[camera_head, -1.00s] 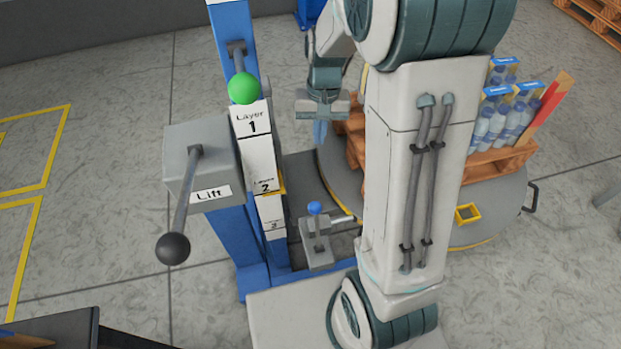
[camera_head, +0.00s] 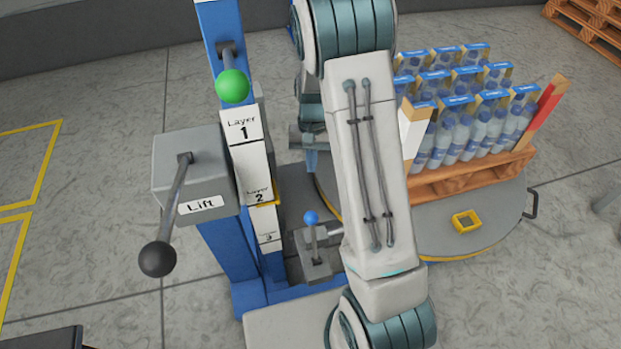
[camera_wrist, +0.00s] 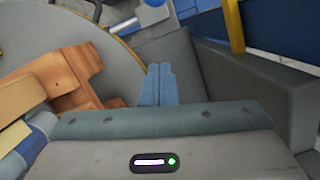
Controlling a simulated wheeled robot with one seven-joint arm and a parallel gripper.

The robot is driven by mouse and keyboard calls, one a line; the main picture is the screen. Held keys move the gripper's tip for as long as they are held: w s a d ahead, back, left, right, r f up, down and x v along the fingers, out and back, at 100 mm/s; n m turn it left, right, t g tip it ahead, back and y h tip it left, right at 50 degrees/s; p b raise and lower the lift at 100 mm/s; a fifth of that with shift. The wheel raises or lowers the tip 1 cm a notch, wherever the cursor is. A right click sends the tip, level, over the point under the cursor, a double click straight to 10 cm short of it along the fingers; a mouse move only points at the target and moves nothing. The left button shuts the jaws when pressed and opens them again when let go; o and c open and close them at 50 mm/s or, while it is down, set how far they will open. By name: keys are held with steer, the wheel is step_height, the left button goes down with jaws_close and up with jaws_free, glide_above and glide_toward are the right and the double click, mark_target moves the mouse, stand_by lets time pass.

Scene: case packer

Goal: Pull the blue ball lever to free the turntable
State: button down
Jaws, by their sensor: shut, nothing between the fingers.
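The blue ball lever (camera_head: 311,218) stands upright on a small grey block at the foot of the blue column, in front of the turntable. The round grey turntable (camera_head: 490,232) carries a wooden pallet of bottle packs. My gripper (camera_head: 311,160) is above and behind the blue ball, apart from it, pointing down. In the wrist view my gripper's blue fingers (camera_wrist: 158,80) are together with nothing between them. The turntable rim (camera_wrist: 128,55) shows at the left of that view. I cannot make out the whole lever there.
A blue column bears Layer 1, 2 and 3 labels (camera_head: 245,130) and a green ball (camera_head: 232,86). A Lift box (camera_head: 195,175) with a black-knobbed lever (camera_head: 158,259) stands to its left. The loaded pallet (camera_head: 470,178) is right of my arm.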

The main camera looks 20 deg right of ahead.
steer(key=s+a+f, duration=0.1)
steer(key=s+f, duration=0.4)
steer(key=f, duration=0.3)
steer(key=shift+s+a+f+b, duration=0.35)
steer(key=shift+f, duration=0.05)
steer(key=shift+a, duration=0.1)
